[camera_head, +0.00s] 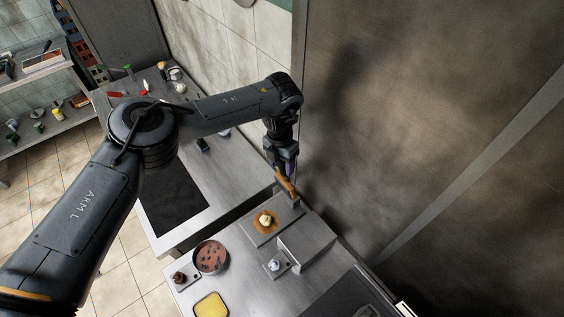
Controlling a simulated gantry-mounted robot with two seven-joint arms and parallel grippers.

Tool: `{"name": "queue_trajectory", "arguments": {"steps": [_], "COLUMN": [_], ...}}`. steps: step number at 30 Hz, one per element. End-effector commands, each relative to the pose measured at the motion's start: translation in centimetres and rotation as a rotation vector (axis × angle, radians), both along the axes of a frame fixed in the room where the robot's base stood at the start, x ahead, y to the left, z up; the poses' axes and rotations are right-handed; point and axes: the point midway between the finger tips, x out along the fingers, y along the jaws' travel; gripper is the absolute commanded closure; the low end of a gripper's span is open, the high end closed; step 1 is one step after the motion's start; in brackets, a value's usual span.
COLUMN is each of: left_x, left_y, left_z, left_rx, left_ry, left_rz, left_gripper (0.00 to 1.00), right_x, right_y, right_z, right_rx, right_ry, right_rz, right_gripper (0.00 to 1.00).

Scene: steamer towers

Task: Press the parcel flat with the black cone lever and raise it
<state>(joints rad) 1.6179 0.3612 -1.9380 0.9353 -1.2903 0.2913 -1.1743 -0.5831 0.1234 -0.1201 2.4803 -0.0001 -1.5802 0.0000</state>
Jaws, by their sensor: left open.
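My left arm reaches in from the left over the counter. My left gripper (284,174) points down near the wall, beyond the parcel, and is open. A tan bar-like piece (287,186) shows right at its fingertips; I cannot tell whether they touch it. The pale, rounded parcel (265,218) sits on an orange-brown round patch on a grey metal plate (256,237). The gripper is above and slightly right of the parcel in the picture, apart from it. I cannot make out a black cone lever; it may be hidden by the gripper. My right gripper is not in view.
A grey metal block (308,243) stands right of the plate. A small pale-topped item (274,265) is in front. A round pan (211,257) with brown contents and a yellow tray (211,305) are nearer. A dark panel (174,200) lies on the left counter. The wall is close on the right.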

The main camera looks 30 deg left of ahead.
Motion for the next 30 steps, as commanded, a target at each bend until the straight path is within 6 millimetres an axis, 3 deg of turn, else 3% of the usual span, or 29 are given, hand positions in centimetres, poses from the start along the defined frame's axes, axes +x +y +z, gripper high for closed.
{"name": "queue_trajectory", "arguments": {"steps": [9, 20, 30], "left_x": [0.02, 0.03, -0.33], "left_y": [0.00, 0.00, 0.26], "left_z": [-0.17, -0.14, -0.17], "left_rx": [0.000, 0.000, -0.009], "left_ry": [-0.001, -0.001, -0.015], "left_rz": [0.000, 0.001, 0.002], "left_gripper": [0.47, 1.00, 1.00], "right_x": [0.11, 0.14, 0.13], "right_y": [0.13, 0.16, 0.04], "right_z": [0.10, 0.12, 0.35], "right_rx": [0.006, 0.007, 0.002], "right_ry": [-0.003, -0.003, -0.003], "right_rz": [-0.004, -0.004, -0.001], "right_gripper": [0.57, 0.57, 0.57]}}
